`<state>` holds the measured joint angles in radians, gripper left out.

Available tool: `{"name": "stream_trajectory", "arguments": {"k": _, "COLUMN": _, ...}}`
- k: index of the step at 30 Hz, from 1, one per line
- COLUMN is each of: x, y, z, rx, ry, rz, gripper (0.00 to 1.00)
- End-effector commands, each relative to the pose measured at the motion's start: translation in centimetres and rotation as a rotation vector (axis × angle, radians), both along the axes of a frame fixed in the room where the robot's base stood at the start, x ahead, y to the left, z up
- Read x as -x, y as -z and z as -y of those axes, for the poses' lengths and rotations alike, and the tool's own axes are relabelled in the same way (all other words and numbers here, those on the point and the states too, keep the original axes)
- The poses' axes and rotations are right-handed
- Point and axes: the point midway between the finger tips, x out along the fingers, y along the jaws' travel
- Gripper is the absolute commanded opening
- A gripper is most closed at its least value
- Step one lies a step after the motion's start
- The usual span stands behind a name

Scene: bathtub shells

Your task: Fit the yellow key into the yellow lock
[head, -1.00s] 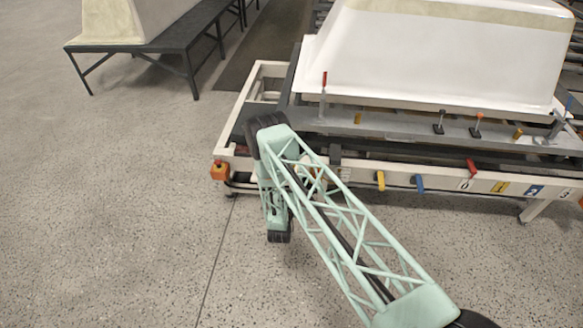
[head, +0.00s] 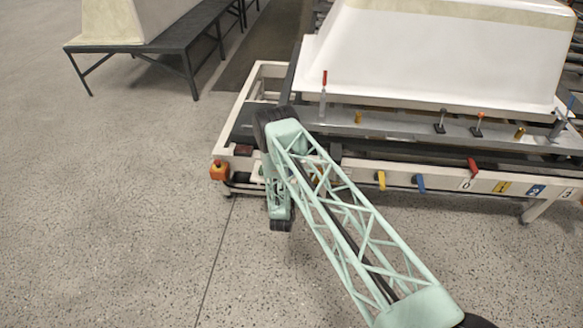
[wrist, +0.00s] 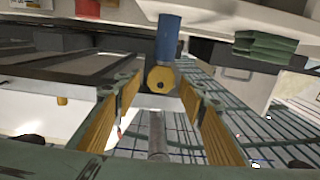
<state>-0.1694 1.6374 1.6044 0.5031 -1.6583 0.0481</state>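In the head view, a yellow handle-like piece (head: 381,180) hangs at the front rail, left of a blue one (head: 420,183). Small yellow pegs (head: 357,117) stand on the grey bar above. I cannot tell for sure which yellow piece is the key and which the lock. In the wrist view, a yellow rounded piece with a dark hole (wrist: 161,79) shows ahead between my fingertips, below a blue cylinder (wrist: 168,38). My gripper (wrist: 162,98) is open, its two yellow-padded fingers apart and not touching the yellow piece. My arm hides the gripper in the head view.
A white tub shell (head: 430,60) rests on the white-framed stand (head: 350,165). A red handle (head: 472,168) and numbered labels are on its front rail. Speckled floor (head: 120,220) is clear in front and left.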

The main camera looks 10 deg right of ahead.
Motion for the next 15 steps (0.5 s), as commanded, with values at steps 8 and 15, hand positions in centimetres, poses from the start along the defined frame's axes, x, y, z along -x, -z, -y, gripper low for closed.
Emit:
{"name": "stream_trajectory", "arguments": {"k": 8, "x": 0.01, "y": -0.04, "z": 0.01, "rx": 0.0, "ry": 0.0, "rz": 0.0, "gripper": 0.38}}
{"name": "stream_trajectory", "arguments": {"k": 15, "x": 0.02, "y": -0.04, "z": 0.02, "rx": 0.0, "ry": 0.0, "rz": 0.0, "gripper": 0.35}}
